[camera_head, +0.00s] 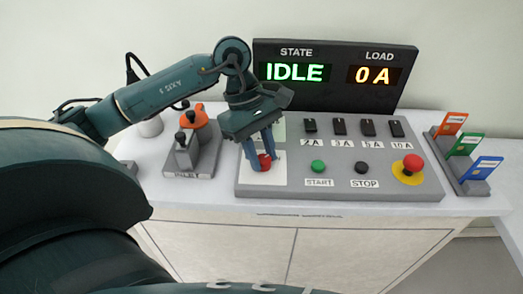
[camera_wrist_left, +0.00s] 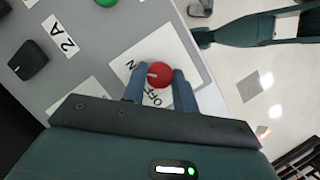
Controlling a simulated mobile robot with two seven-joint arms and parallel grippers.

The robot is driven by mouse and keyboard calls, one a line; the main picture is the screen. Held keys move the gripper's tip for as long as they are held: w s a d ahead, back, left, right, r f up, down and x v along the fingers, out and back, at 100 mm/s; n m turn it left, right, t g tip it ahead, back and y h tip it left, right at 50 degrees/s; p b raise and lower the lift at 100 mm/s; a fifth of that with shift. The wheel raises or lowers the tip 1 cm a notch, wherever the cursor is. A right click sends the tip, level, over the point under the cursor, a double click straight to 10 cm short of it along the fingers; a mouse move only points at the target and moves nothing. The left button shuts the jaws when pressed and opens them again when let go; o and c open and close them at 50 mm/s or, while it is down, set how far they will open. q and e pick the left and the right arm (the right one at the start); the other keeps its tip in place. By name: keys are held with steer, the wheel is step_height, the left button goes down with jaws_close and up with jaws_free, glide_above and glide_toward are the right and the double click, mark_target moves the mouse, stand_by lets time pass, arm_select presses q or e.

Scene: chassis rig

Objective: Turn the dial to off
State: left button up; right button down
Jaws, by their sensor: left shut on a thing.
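The red dial (camera_head: 264,163) sits on a white plate at the left end of the grey control panel (camera_head: 330,184). In the left wrist view the dial (camera_wrist_left: 160,74) shows a white pointer mark on its left side, with lettering that reads like "ON" and "OFF" on the plate around it. My left gripper (camera_head: 262,160) comes down from above, its blue fingers on either side of the dial. In the left wrist view the gripper (camera_wrist_left: 158,82) is shut on the dial. My right gripper is not in view.
The display (camera_head: 335,74) reads IDLE and 0 A. Several black switches stand along the panel, with a green START button (camera_head: 318,167), a black STOP button (camera_head: 361,167) and a red emergency button (camera_head: 411,164). An inlet block (camera_head: 192,160) stands left; coloured cards (camera_head: 468,146) stand right.

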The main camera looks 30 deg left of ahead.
arm_select(q)
steer(key=c, duration=0.3)
steer(key=shift+c, duration=0.2)
